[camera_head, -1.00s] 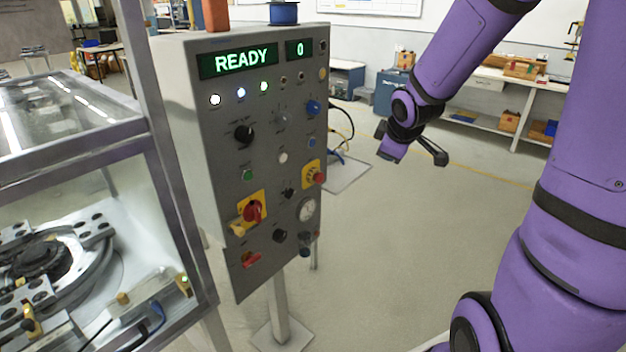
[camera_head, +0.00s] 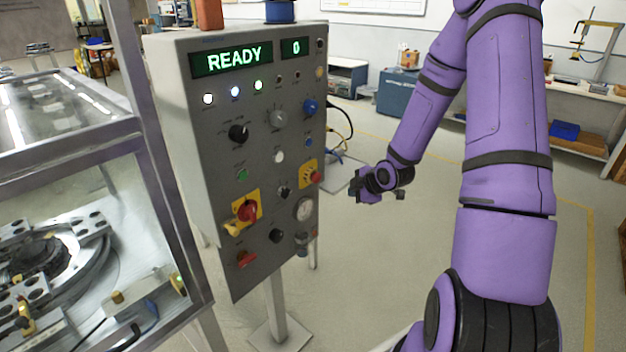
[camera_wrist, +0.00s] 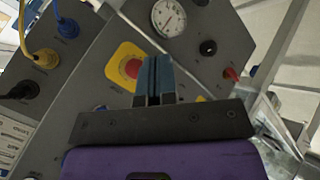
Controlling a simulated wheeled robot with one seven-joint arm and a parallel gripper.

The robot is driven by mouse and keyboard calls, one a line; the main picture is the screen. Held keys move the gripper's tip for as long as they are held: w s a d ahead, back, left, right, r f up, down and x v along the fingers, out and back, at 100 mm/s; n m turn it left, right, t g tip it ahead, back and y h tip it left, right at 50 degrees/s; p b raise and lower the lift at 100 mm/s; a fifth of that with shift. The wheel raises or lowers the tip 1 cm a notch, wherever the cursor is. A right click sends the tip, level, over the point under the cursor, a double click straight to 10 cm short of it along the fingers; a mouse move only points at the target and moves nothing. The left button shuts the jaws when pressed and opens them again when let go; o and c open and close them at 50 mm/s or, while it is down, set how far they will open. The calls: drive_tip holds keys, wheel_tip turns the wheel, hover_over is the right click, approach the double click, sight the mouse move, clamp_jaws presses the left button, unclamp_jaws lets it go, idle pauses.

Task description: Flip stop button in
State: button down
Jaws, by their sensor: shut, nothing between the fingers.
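The stop button is a red mushroom head (camera_head: 316,178) on a yellow plate, at the right edge of the grey control panel (camera_head: 215,150) in the head view. In the wrist view the red stop button (camera_wrist: 131,68) shows on its yellow square, just left of my fingertips and partly covered by them. My gripper (camera_head: 354,188) is to the right of the panel at about the button's height, with a visible gap. In the wrist view my gripper (camera_wrist: 157,62) has its blue-padded fingers together and empty. I cannot tell contact from the wrist view, but the head view shows them apart.
A red rotary switch (camera_head: 247,211) on another yellow plate sits lower left on the panel. A round gauge (camera_head: 305,209) is below the button. The panel display (camera_head: 232,59) reads READY. A glass-sided machine (camera_head: 80,200) stands at left. Floor right of the panel is clear.

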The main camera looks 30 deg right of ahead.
sight(317, 178)
drive_tip(key=shift+w+a+f, duration=0.1)
drive_tip(key=shift+w+f, duration=0.05)
drive_tip(key=shift+f, duration=0.2)
drive_tip(key=shift+w, duration=0.1)
drive_tip(key=w+a, duration=0.3)
drive_tip(key=w, duration=0.5)
idle(0.3)
drive_tip(key=shift+w+a, duration=0.1)
drive_tip(key=shift+w, duration=0.1)
idle(1.9)
drive_tip(key=shift+w, duration=0.2)
drive_tip(key=shift+w+a, duration=0.25)
drive_tip(key=shift+w, duration=0.25)
idle(1.1)
drive_tip(key=shift+s, duration=0.1)
drive_tip(key=shift+s+d, duration=0.3)
drive_tip(key=shift+s, duration=0.5)
